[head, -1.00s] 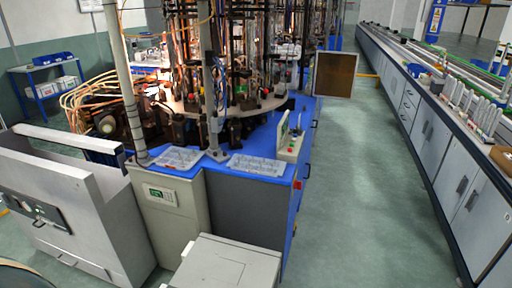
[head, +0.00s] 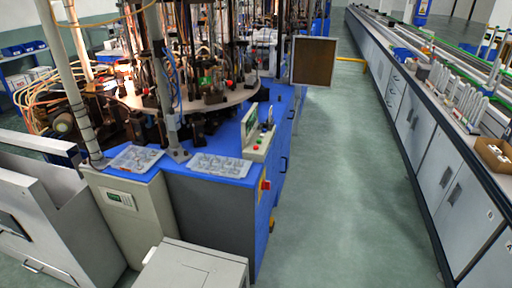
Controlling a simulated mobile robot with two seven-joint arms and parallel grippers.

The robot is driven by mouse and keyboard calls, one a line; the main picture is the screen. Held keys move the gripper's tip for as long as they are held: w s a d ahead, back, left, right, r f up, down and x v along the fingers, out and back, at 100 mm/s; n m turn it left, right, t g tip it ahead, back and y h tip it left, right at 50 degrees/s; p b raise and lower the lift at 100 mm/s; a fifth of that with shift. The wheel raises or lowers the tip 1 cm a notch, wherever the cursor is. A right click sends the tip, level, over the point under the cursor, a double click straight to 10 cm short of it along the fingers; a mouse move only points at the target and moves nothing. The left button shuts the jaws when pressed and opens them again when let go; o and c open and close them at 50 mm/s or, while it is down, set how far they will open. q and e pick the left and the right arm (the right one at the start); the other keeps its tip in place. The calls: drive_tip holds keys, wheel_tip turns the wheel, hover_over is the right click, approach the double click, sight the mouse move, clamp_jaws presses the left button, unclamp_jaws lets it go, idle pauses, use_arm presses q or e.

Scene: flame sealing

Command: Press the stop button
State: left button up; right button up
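A small control box (head: 260,142) stands on the blue top of the sealing machine (head: 215,160), near its right front corner. It has an upright panel and small red and green buttons on its front, too small to tell apart well. A red switch on a yellow plate (head: 265,185) is on the machine's right side, just below the blue top. I cannot tell from the picture which of these is the stop button. Neither of my grippers is in view.
A grey cabinet (head: 195,270) stands in front of the machine. A brown panel (head: 313,62) juts out on the machine's far right. A long bench (head: 440,150) with drawers runs along the right. The green floor aisle (head: 335,190) between them is clear.

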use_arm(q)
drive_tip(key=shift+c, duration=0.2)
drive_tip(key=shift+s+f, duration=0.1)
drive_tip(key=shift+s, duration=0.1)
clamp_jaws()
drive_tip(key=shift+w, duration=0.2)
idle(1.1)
